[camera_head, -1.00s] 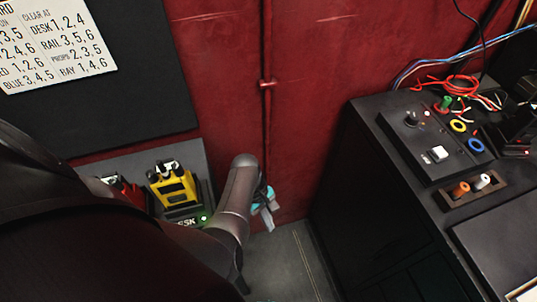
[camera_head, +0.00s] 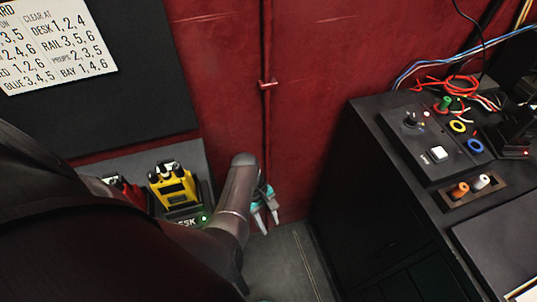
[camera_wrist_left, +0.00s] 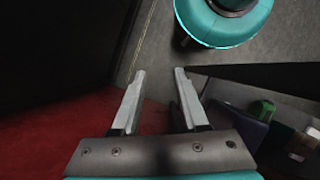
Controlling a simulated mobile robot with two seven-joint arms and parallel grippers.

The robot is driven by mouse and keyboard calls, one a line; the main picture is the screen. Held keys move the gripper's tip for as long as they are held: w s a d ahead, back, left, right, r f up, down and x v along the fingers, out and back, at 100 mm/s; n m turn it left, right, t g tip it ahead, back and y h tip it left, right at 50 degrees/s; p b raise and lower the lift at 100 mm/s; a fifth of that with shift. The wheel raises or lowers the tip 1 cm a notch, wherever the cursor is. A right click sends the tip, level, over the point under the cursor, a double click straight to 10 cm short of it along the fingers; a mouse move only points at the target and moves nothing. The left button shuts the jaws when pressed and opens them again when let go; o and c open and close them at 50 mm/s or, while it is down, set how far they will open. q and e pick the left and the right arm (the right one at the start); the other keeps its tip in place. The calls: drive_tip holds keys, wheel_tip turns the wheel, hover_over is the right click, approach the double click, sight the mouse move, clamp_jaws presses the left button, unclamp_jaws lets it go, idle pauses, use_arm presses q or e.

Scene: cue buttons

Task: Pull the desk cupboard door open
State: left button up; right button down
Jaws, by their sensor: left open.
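The black desk (camera_head: 350,165) stands at the right in the head view. Faint panel lines show on its dark front, but I cannot make out the cupboard door or its handle there. My left gripper (camera_head: 267,220) is left of the desk, near the red wall, with its fingers pointing down and apart. In the left wrist view my left gripper (camera_wrist_left: 160,75) is open, with nothing between its fingers. A dark edge and a space with green and purple items (camera_wrist_left: 260,110) show to its right; I cannot tell whether this is the cupboard's inside. My right gripper is out of view.
A control box (camera_head: 430,140) with knobs and cables sits on the desk top. A yellow device (camera_head: 172,187) and a red one (camera_head: 122,190) stand on a ledge at the left. Grey floor (camera_head: 285,262) is clear between ledge and desk.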

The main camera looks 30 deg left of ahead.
use_arm(q)
drive_tip(key=p+v, duration=0.5)
drive_tip(key=v, duration=0.9)
drive_tip(key=shift+r, duration=0.35)
drive_tip(key=shift+a, duration=0.2)
